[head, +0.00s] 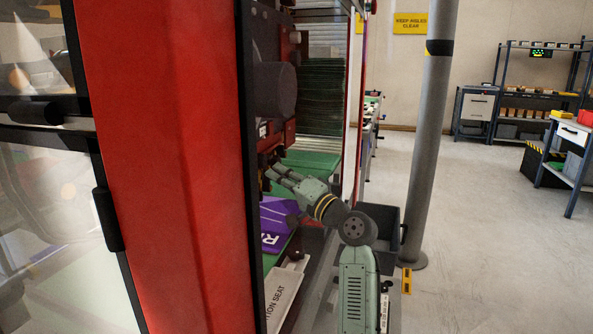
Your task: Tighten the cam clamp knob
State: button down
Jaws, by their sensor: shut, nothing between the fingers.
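My gripper (268,171) is at the end of my green arm, inside the red-framed machine. It is shut with nothing seen in it. It is close to the lower edge of a red unit (284,138) that carries a dark round housing (273,89). I cannot tell whether the fingertips touch anything there. I cannot make out the cam clamp knob. A dark rounded part (292,220) shows just below the gripper, too small to identify.
A thick red post (165,150) and its black edge hide much of the machine's left side. Purple sheets (272,222) and a white labelled plate (286,292) lie below the gripper. A grey pole (430,140) and dark bin (384,220) stand right. Open floor (480,220) lies beyond.

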jog(key=shift+r, duration=0.2)
jog(key=shift+s, duration=0.2)
dwell(0.4)
jog(key=shift+s+d+f, duration=0.1)
jog(key=shift+s+d, duration=0.3)
jog(key=shift+d, duration=0.5)
jog(key=shift+s+d+r, duration=0.1)
jog(key=shift+s+d, duration=0.25)
jog(key=shift+d, duration=0.6)
jog(key=shift+s+d+f, duration=0.1)
jog(key=shift+s+d, duration=0.3)
jog(key=shift+d, duration=0.5)
jog(key=shift+a, duration=0.15)
